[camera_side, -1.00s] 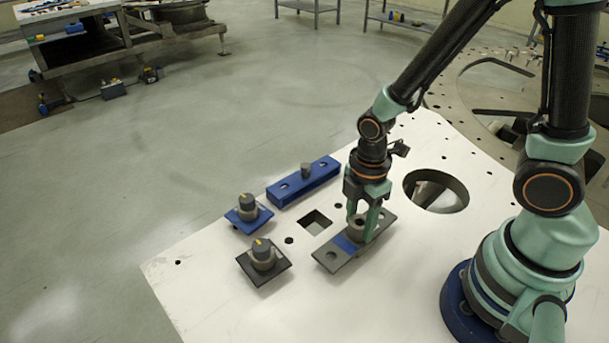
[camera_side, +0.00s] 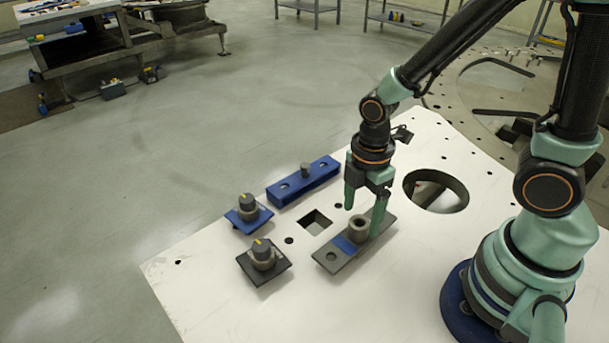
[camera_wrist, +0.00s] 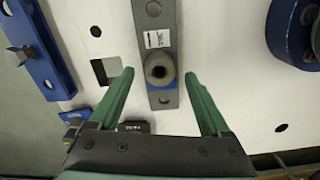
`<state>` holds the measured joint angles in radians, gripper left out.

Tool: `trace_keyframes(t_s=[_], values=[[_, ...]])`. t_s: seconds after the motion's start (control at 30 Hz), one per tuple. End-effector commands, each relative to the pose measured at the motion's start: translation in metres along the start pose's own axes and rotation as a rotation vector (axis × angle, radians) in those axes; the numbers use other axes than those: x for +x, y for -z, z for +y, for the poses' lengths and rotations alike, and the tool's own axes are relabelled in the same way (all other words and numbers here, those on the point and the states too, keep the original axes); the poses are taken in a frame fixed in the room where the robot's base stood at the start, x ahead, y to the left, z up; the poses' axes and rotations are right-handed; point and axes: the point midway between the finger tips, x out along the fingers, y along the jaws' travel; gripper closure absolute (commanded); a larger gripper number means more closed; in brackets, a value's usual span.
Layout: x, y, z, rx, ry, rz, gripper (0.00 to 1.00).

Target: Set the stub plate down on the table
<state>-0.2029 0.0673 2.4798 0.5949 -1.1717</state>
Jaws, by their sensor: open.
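The stub plate (camera_side: 336,259) is a flat grey bar with a blue patch and an upright hollow grey stub (camera_side: 359,229). It lies flat on the white tabletop (camera_side: 230,310) in the side view. In the wrist view the stub plate (camera_wrist: 164,32) runs up the middle, with a white label and a hole. My gripper (camera_side: 364,210) is open above it, green fingers spread to either side of the stub. In the wrist view my gripper (camera_wrist: 159,74) shows a gap between each finger and the stub, with nothing held.
A blue bar with a peg (camera_side: 303,181), a blue plate with a knob (camera_side: 249,214) and a black plate with a knob (camera_side: 263,258) sit to the left. A square hole (camera_side: 316,222) and a large round hole (camera_side: 436,191) cut the tabletop. The front is clear.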

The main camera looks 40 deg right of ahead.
Motion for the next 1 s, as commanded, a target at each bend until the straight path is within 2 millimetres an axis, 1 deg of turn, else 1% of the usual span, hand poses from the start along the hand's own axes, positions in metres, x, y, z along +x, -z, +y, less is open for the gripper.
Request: trace_keyframes(t_s=[0.03,0.4,0.53,0.67,0.77,0.83,0.87,1.0], values=[[-0.009,0.001,0.002,0.000,-0.008,0.003,0.19],[-0.069,0.001,0.001,0.000,-0.007,0.003,0.19],[-0.084,0.000,0.001,0.000,-0.005,0.002,0.19],[-0.092,0.000,0.001,0.014,-0.007,0.003,0.19],[-0.100,-0.004,0.004,0.108,-0.039,0.018,0.19],[-0.109,-0.008,0.009,0.240,-0.083,0.043,0.19],[-0.114,-0.010,0.011,0.310,-0.106,0.058,0.19],[-0.140,-0.024,0.021,0.688,-0.213,0.158,0.19]])
